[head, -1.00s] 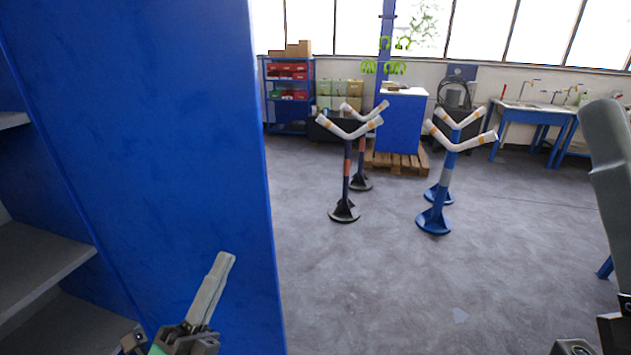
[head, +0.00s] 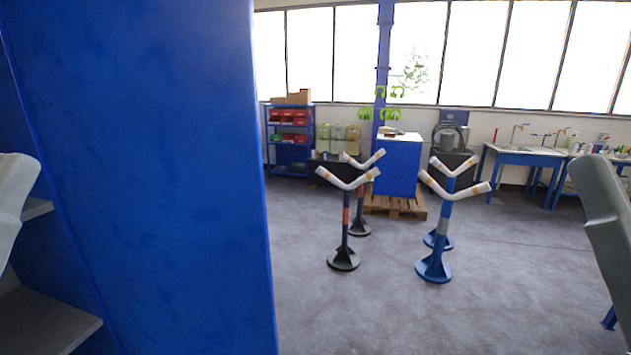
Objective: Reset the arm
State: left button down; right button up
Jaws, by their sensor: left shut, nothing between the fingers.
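Neither gripper's fingers show in the head view. A pale grey link of my left arm (head: 14,195) stands at the left edge, in front of the blue cabinet. A grey link of my right arm (head: 606,205) stands at the right edge. Nothing held can be seen.
A tall blue cabinet side (head: 160,170) fills the left, with grey shelves (head: 45,325) beside it. Dark stands (head: 344,225) and blue stands (head: 440,225) with V-shaped tops stand on the floor. A blue box (head: 398,165) sits on a pallet behind. The near grey floor (head: 380,310) is clear.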

notch_tip(320, 180, up, 20)
jog(key=p, duration=1.7)
notch_tip(320, 180, down, 34)
jog(key=b, duration=3.4)
jog(key=shift+h+b, duration=0.3)
